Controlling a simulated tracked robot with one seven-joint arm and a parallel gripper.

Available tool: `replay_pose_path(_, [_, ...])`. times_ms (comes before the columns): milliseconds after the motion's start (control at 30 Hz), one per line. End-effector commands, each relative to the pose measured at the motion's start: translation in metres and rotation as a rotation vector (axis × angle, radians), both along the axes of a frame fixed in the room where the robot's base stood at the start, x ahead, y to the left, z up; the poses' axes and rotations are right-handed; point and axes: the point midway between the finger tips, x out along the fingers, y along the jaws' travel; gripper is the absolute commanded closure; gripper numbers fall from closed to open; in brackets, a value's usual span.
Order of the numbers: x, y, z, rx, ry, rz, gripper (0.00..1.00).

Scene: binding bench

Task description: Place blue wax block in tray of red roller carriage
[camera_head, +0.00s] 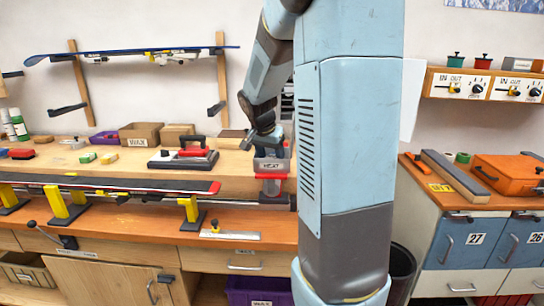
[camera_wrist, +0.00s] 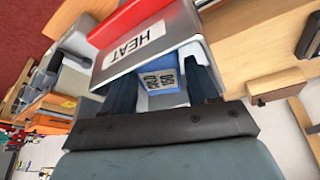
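The red roller carriage (camera_head: 270,186) stands on the rail along the bench's front; its grey tray (camera_head: 271,165) is marked HEAT. In the wrist view the tray (camera_wrist: 128,52) is close below my gripper. The blue wax block (camera_wrist: 158,79), with a printed label, shows between my two dark fingers, beside the tray's labelled wall. My gripper (camera_wrist: 163,85) reaches down at the tray; its fingertips are hidden behind that wall. I cannot tell whether the fingers press on the block. In the head view my gripper (camera_head: 267,137) is just above the tray and the block is hidden.
A red-handled device (camera_head: 192,155) and brown boxes (camera_head: 141,134) stand on the shelf left of the carriage. A long dark ski (camera_head: 110,182) lies on yellow supports. A purple bin (camera_head: 258,290) is below the bench. An orange case (camera_head: 505,173) sits on the right cabinet.

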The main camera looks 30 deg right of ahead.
Motion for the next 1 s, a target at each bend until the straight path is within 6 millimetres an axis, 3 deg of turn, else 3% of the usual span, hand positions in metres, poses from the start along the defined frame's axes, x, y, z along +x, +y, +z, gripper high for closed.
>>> replay_pose_path(267, [-0.002,0.003,0.013,0.0,-0.001,0.0,0.41])
replay_pose_path(700, [-0.018,0.029,0.087,0.0,-0.003,0.0,0.41])
replay_pose_path(1000, [-0.025,0.038,0.112,0.001,-0.001,0.002,0.41])
